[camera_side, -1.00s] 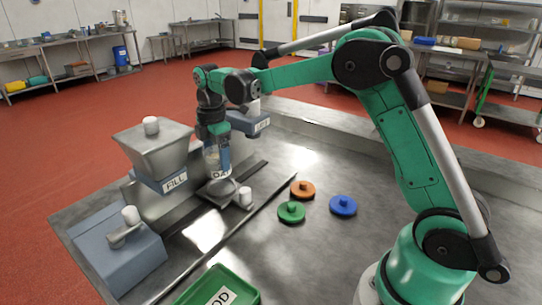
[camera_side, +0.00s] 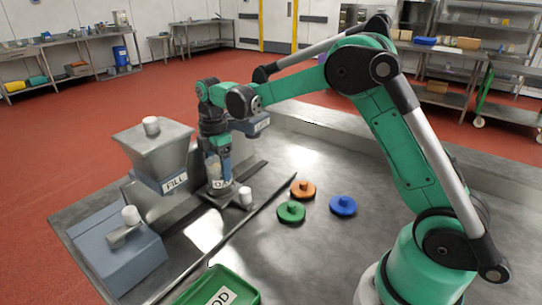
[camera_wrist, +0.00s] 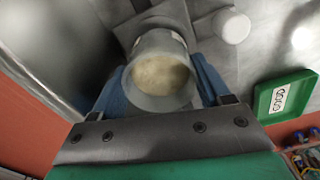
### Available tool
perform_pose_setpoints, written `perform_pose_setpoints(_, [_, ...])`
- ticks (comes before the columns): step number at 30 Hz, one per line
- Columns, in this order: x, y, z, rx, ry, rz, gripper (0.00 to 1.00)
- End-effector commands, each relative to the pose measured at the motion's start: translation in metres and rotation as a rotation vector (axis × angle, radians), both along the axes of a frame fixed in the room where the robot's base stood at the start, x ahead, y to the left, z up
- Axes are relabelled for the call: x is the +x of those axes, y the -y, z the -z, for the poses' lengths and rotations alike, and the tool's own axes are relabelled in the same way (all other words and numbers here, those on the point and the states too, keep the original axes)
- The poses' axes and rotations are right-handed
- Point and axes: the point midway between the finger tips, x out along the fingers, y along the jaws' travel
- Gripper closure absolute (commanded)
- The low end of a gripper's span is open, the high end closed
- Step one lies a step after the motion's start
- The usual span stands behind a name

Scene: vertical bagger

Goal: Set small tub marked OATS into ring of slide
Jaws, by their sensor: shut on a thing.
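The small clear tub (camera_side: 221,184) has a white label with letters starting "OA". My gripper (camera_side: 218,160) is shut on it and holds it upright. In the wrist view the tub (camera_wrist: 160,78) is seen from above with pale contents, between my blue fingers (camera_wrist: 160,96). The slide (camera_side: 236,204) is a grey metal piece with a white knob (camera_side: 246,195), which also shows in the wrist view (camera_wrist: 232,26). The tub's bottom is at the slide's ring; the tub and gripper hide most of the ring. I cannot tell whether the tub is fully seated.
The FILL hopper (camera_side: 152,150) stands close on the left, with a blue-grey box (camera_side: 115,255) in front. Green (camera_side: 290,212), orange (camera_side: 303,190) and blue (camera_side: 343,205) knobbed discs lie to the right. A green crate (camera_side: 245,295) is at the front.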

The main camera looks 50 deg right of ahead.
Motion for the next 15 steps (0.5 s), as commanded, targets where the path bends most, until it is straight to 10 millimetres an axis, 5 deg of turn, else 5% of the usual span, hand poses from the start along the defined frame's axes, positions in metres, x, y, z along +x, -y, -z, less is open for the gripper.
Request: perform_pose_setpoints(15, [0.0000, -0.0001, 0.0063, 0.000, 0.000, 0.000, 0.59])
